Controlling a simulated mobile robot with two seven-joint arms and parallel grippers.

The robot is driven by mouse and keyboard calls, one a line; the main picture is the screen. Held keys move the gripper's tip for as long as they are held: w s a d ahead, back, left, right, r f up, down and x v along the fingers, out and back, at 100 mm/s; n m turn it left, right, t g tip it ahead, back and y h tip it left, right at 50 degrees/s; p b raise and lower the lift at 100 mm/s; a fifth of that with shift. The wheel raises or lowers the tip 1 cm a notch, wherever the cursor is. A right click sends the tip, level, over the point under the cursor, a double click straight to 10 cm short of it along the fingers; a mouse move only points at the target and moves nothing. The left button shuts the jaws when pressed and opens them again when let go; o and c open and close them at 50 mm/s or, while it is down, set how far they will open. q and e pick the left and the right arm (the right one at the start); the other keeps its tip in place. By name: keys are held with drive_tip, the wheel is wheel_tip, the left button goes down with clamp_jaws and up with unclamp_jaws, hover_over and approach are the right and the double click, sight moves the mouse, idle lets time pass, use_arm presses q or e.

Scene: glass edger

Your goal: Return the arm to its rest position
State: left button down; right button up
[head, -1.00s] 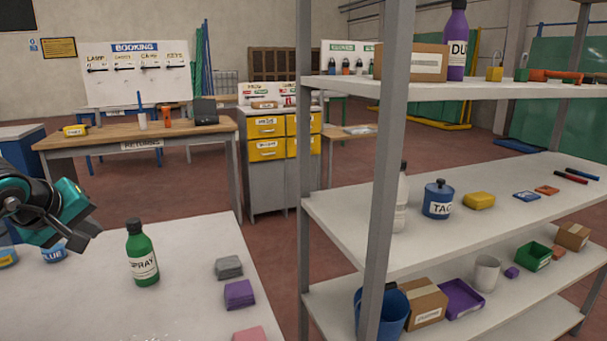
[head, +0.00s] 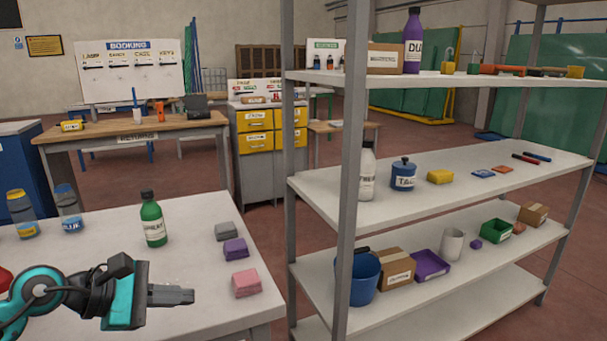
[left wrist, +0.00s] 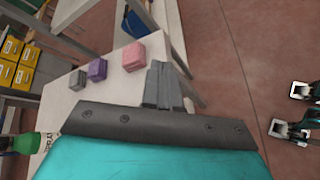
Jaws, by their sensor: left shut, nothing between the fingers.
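My left gripper (head: 172,296) is at the lower left of the head view, over the near part of the white table (head: 205,275). Its fingers are together and hold nothing. In the left wrist view the shut fingers (left wrist: 163,88) point toward the table edge, near a pink block (left wrist: 133,56). My right gripper is not in the head view. At the right edge of the left wrist view there are two dark and white gripper-like parts that I cannot make out for sure.
A grey metal shelf (head: 352,170) with several items stands at the right. Behind are a wooden returns table (head: 135,130) and a yellow-drawer cabinet (head: 260,140).

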use_arm(q)
drive_tip(key=s+d+f+n+t+h, duration=0.25)
drive_tip(key=d+n+t+h, duration=0.35)
drive_tip(key=n, duration=0.9)
drive_tip(key=s+f+m+g+y, duration=0.1)
drive_tip(key=s+f+m+y, duration=0.5)
drive_tip(key=f+m, duration=0.5)
drive_tip(key=s+f+m+g+y, duration=0.2)
drive_tip(key=s+f+m+y, duration=0.5)
drive_tip(key=m, duration=1.7)
wheel_tip(320, 180, down, 5)
drive_tip(key=shift+s+d+r, duration=0.15)
drive_tip(key=shift+s+d, duration=0.3)
drive_tip(key=shift+s, duration=0.4)
